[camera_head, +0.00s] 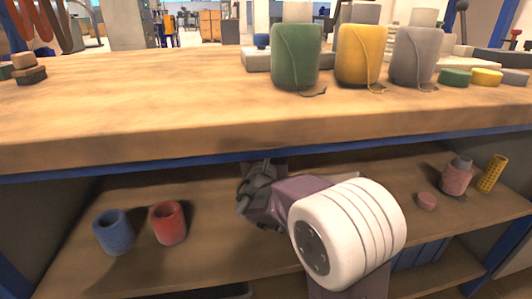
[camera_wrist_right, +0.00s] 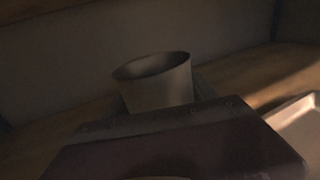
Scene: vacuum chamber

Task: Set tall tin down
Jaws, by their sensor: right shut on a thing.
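The tall tin (camera_wrist_right: 160,90) shows in the right wrist view as a dull grey-brown, open-topped cylinder, roughly upright, just beyond my gripper body. Its lower part is hidden by the gripper. My right gripper (camera_head: 256,188) is shut on it, under the workbench top and over the wooden shelf (camera_head: 305,165). In the head view the tin cannot be told clearly from the dark gripper. Whether its base touches the shelf is hidden. My left gripper is not in view.
A blue cup (camera_head: 112,238) and a red cup (camera_head: 168,228) stand on the shelf's left. A pink container (camera_head: 456,182), a small pink piece (camera_head: 427,201) and a yellow perforated cylinder (camera_head: 492,174) are right. The bench's blue edge (camera_head: 130,172) runs overhead. The shelf between the red cup and gripper is clear.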

